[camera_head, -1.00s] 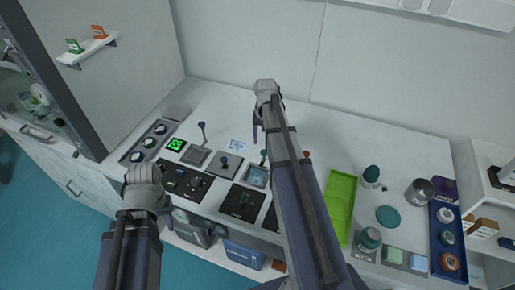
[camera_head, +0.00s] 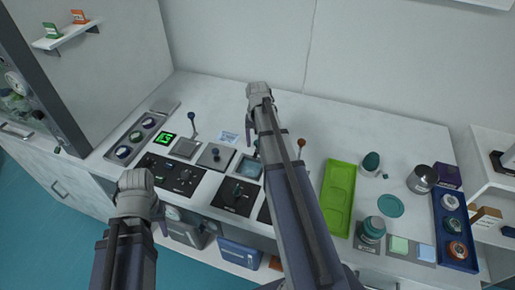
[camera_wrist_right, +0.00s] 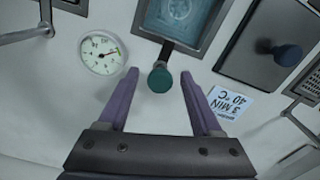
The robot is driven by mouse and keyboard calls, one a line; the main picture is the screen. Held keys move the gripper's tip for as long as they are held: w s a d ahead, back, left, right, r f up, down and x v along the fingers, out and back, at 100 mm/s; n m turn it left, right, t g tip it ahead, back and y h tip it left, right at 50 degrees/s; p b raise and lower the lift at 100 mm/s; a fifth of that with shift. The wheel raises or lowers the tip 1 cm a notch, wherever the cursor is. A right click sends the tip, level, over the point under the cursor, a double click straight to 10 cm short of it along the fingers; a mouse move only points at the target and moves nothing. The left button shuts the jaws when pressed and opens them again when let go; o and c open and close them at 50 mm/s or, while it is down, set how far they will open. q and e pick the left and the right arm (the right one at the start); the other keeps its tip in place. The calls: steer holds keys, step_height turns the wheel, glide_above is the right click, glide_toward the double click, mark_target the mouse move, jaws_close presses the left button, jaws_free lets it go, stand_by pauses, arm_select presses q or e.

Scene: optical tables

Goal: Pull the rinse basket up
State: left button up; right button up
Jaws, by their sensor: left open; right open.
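The rinse basket's basin (camera_head: 249,167) is a small square tank of bluish liquid set in the bench. In the right wrist view, the basin (camera_wrist_right: 180,14) is at the top, and a dark handle runs from it to a dark green ball knob (camera_wrist_right: 160,80). My right gripper (camera_wrist_right: 158,75) is open, with its purple fingers on either side of the knob and visible gaps to both. In the head view, my right gripper (camera_head: 249,132) is just behind the basin, and the arm partly hides the handle. My left gripper (camera_head: 136,186) is open and empty, in front of the control panel.
A lever plate (camera_head: 215,156) and a dark control panel (camera_head: 172,174) lie left of the basin. A round gauge (camera_wrist_right: 102,54) and a "3 MIN 40 °C" label (camera_wrist_right: 232,101) flank the knob. A green tray (camera_head: 339,198) lies right of my right arm.

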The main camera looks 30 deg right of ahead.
steer(key=shift+f, duration=0.3)
jaws_close()
stand_by(0.4)
stand_by(0.9)
